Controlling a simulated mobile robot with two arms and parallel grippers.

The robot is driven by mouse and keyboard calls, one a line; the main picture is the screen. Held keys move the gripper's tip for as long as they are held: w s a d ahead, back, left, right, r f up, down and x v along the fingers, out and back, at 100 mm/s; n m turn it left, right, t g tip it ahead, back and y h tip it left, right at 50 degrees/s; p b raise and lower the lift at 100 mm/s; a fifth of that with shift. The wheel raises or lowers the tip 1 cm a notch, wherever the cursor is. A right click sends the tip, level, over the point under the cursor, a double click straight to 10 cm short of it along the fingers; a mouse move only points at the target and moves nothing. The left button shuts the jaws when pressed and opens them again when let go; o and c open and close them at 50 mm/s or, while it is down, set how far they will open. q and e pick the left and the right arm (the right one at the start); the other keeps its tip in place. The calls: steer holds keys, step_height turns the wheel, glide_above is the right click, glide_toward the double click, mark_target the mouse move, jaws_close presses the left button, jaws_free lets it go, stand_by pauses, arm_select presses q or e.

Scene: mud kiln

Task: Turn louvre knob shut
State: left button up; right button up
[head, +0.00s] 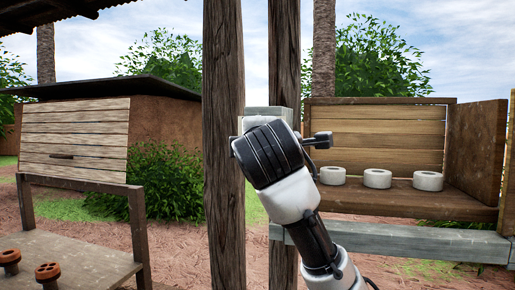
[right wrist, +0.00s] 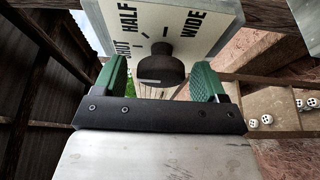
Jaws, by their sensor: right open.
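The louvre knob (right wrist: 160,66) is a dark round knob on a pale box face (right wrist: 195,18) in the right wrist view. The face reads HALF and WIDE, with a partly cut-off word ending in "UT" at left, and short tick marks. Which mark the knob points to I cannot tell. My right gripper (right wrist: 161,72) is open, its green fingers on either side of the knob, with gaps showing. In the head view my right arm covers the knob; part of the grey box (head: 270,114) shows on the post. My left gripper is not in view.
Dark wooden posts (head: 224,150) stand close beside my arm. A wooden shelf (head: 450,199) with three white rings (head: 377,179) is at right. A slatted panel (head: 75,135) and a low table (head: 85,262) with brown clay pieces (head: 48,272) are at left.

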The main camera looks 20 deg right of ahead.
steer(key=b+v, duration=0.4)
steer(key=v, duration=0.6)
steer(key=shift+b, duration=0.35)
